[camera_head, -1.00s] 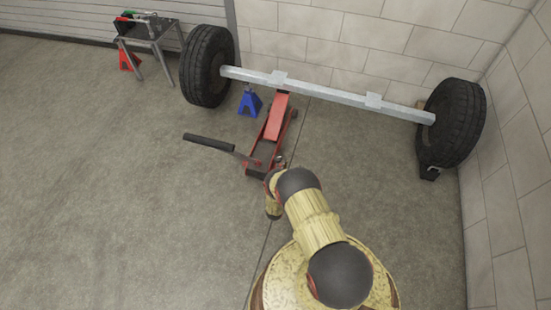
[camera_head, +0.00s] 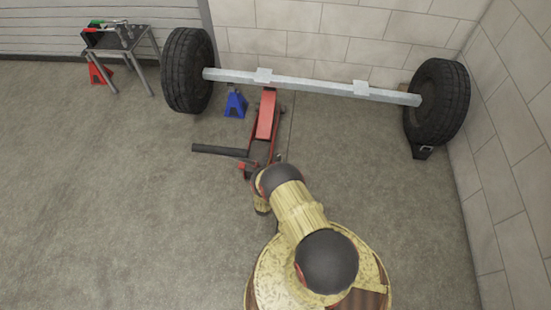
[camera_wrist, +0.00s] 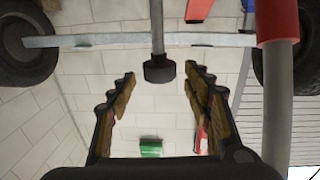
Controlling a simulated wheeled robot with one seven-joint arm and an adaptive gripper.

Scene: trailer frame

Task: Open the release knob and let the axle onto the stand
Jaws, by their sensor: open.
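The release knob (camera_wrist: 158,69) is a dark faceted knob on a grey rod in the wrist view. My gripper (camera_wrist: 160,82) is open, its fingers on either side of the knob with gaps visible. The knob is not clear in the head view, where my arm covers the jack's near end. The red floor jack (camera_head: 265,115) reaches under the grey axle (camera_head: 312,86), its dark handle (camera_head: 220,149) pointing left. The blue stand (camera_head: 235,104) is on the floor left of the jack, below the axle; a gap shows between them.
A red collar (camera_wrist: 277,20) with a grey tube (camera_wrist: 277,95) runs close beside my right finger. Tyres (camera_head: 188,70) (camera_head: 438,102) are at both axle ends, a black chock (camera_head: 422,152) at the right one. A small table (camera_head: 120,42) and red stand (camera_head: 98,72) are back left. Floor at left is clear.

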